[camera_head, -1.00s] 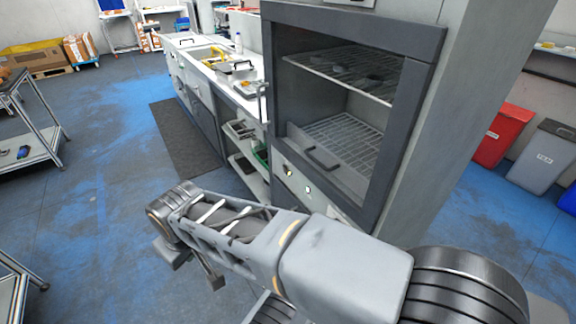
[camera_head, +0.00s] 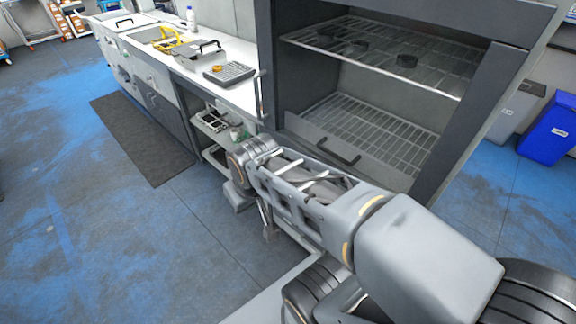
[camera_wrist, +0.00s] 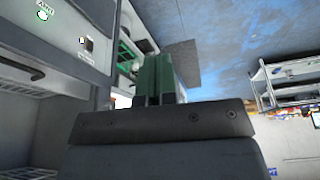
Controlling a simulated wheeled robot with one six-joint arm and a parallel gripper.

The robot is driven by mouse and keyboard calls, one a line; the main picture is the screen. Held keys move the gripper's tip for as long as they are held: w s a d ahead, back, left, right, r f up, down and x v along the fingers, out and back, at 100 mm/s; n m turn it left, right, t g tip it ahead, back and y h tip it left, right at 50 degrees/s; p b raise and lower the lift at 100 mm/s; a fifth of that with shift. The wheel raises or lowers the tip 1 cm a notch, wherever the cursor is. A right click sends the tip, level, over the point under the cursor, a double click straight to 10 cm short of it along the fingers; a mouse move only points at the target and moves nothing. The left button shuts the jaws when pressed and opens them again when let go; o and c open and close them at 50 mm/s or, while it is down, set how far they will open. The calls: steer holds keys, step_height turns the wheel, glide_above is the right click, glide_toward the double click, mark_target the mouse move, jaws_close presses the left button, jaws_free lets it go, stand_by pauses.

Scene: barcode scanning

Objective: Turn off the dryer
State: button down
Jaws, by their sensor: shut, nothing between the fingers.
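The dryer (camera_head: 508,95) is a tall grey cabinet with an open-looking front and wire racks inside. In the wrist view the dryer panel (camera_wrist: 50,45) fills the upper left. My gripper (camera_wrist: 160,75) has green fingers, shut and empty, apart from the panel and right of the switch. Its fingers cannot be made out in the head view.
A white-topped counter (camera_head: 240,100) with a sink and shelves below runs left of the dryer. A dark mat (camera_head: 140,140) lies beside it. A blue bin (camera_head: 548,130) stands at the right. The blue-grey floor at left is free.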

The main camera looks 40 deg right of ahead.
steer(key=shift+f, duration=0.1)
steer(key=w+d+f+n+g+h+b, duration=0.1)
steer(key=w+d+f+n+h+b, duration=0.5)
steer(key=f+b, duration=0.55)
steer(key=w+d+f+n+g+h+b, duration=0.2)
steer(key=w+d+f+n+h+b, duration=0.4)
steer(key=f+b, duration=0.5)
steer(key=w+d+f+n+t+h+b, duration=0.1)
steer(key=w+f+n+t+h+b, duration=0.1)
steer(key=w+n+b, duration=0.6)
step_height(320, 180, down, 2)
steer(key=shift+w+d+f+h, duration=0.15)
steer(key=shift+w+d+h, duration=0.15)
steer(key=shift+w+h, duration=0.8)
steer(key=shift+w, duration=0.1)
steer(key=b+x, duration=0.4)
steer(key=x, duration=0.9)
steer(key=shift+w+d+r+b, duration=0.2)
steer(key=shift+d+r+b, duration=0.15)
steer(key=shift+d, duration=0.1)
